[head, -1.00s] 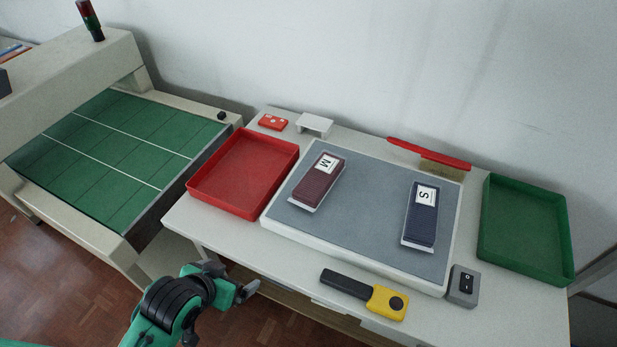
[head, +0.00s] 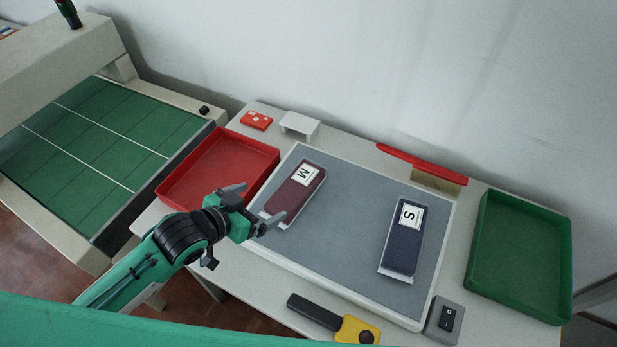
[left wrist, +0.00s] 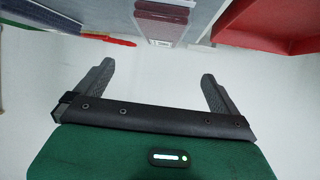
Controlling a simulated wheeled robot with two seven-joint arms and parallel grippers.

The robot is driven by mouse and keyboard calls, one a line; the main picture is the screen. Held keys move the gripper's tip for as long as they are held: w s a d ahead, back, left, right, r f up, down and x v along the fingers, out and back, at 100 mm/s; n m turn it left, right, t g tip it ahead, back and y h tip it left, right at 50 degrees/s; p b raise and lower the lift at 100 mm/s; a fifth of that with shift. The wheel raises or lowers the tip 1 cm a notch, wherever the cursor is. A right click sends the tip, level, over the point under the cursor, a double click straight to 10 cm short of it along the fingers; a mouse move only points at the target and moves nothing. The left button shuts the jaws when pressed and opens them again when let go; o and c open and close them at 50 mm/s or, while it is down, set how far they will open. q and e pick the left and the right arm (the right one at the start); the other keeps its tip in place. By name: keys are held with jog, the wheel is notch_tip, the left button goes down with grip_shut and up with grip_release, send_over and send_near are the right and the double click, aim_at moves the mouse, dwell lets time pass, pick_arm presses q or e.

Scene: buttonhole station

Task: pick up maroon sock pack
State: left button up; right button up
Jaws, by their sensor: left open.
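The maroon sock pack (head: 297,191), with a white label marked M, lies on the left part of the grey mat (head: 340,215). Its near end also shows at the top of the left wrist view (left wrist: 163,22). My left gripper (head: 258,203) is open and empty beside the near left end of the pack, over the edge between the red tray and the mat. Its two fingers (left wrist: 158,85) show apart in the left wrist view. A navy sock pack (head: 403,243) marked S lies on the right part of the mat. My right gripper is not seen.
The red tray (head: 262,153) is left of the mat, and a green tray (head: 477,245) is at the right. A yellow and black tool (head: 352,328) and a grey switch box (head: 445,318) lie in front.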

aim_at(295, 187)
pick_arm(q)
jog(key=p+x, duration=0.1)
jog(key=x, duration=0.6)
jog(key=shift+w+d+f, duration=0.1)
jog(key=shift+w+d, duration=0.1)
jog(key=shift+w, duration=0.15)
jog(key=shift+w+d+f, duration=0.15)
jog(key=shift+w+d, duration=0.05)
jog(key=shift+w+d+f+p, duration=0.15)
jog(key=shift+w+f+p, duration=0.1)
jog(key=shift+p, duration=0.1)
jog(key=p+x, duration=0.1)
jog(key=x, duration=0.2)
jog(key=shift+f, duration=0.25)
jog(key=shift+w+d+f, duration=0.3)
jog(key=shift+w+f, duration=0.05)
jog(key=shift+w, duration=0.1)
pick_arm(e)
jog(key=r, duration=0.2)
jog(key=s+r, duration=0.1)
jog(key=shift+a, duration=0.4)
pick_arm(q)
jog(key=c, duration=1.1)
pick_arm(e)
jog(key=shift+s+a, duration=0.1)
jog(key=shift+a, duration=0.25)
